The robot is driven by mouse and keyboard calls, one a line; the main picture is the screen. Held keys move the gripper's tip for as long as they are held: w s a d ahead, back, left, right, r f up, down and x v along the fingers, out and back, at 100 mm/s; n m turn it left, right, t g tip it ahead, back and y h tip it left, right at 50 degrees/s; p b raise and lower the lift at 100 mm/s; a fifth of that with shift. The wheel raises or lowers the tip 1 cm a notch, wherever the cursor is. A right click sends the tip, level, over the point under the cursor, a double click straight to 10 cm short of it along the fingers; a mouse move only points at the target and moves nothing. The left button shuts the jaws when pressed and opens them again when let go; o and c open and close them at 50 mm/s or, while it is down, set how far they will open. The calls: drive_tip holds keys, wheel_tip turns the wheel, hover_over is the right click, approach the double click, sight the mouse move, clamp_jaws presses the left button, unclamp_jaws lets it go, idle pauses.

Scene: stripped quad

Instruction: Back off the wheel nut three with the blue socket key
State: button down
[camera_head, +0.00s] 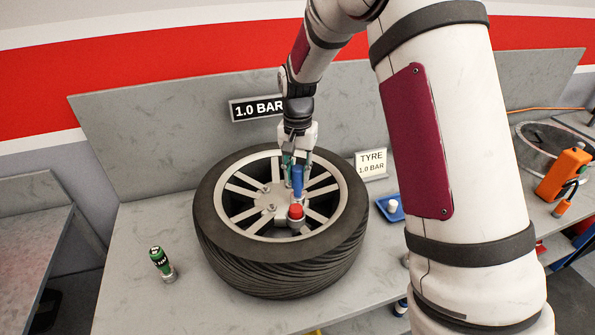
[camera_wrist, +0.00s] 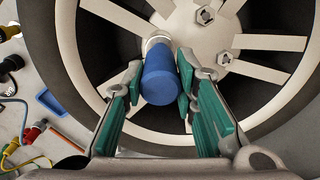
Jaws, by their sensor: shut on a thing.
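The wheel (camera_head: 215,235), a black tyre with a silver spoked rim, lies flat on the grey bench. The blue socket key (camera_head: 297,182) stands over the wheel hub; in the wrist view its blue round end (camera_wrist: 161,78) faces me, with a pale metal part behind it. My gripper (camera_head: 297,160) has its teal-padded fingers on both sides of the key and is shut on it. Two bare wheel nuts (camera_wrist: 206,15) and (camera_wrist: 224,58) show beside the key. The key hides whatever nut is under it, and I cannot read any nut numbers.
A red-topped tool (camera_head: 296,212) stands on the wheel in front of the blue key. A green tool (camera_head: 158,258) stands on the bench at left. A blue tray (camera_head: 390,207) and a TYRE sign (camera_head: 371,164) are at right. Bench left of the wheel is mostly clear.

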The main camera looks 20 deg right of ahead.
drive_tip(key=shift+r, duration=0.1)
drive_tip(key=shift+r, duration=0.7)
drive_tip(key=m, duration=0.8)
drive_tip(key=shift+m+p, duration=0.4)
drive_tip(key=shift+f, duration=0.25)
idle(0.7)
